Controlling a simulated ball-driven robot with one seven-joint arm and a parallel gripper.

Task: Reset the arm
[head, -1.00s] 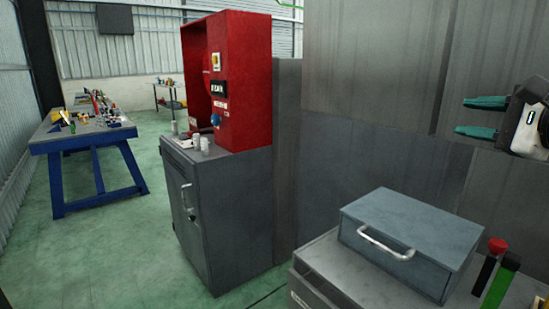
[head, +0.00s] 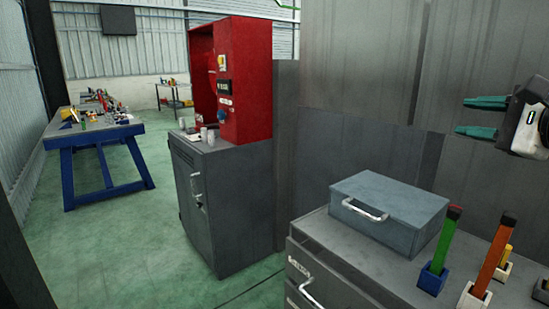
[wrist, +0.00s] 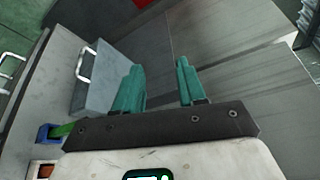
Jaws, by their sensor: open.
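My gripper (head: 484,117) is at the right edge of the head view, raised above the grey cabinet. Its two teal fingers are parted and point left, with nothing between them. In the wrist view my gripper (wrist: 160,88) also shows open and empty, with the grey wall panels beyond its fingers. The gripper is apart from the cabinet and from everything on it.
A blue-grey metal box (head: 390,208) with a handle lies on the grey cabinet (head: 325,238). Several marker-like sticks stand in small holders, including a green one (head: 443,240). A red machine (head: 245,80) and a blue-legged workbench (head: 95,140) stand left. Green floor (head: 120,250) is open between.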

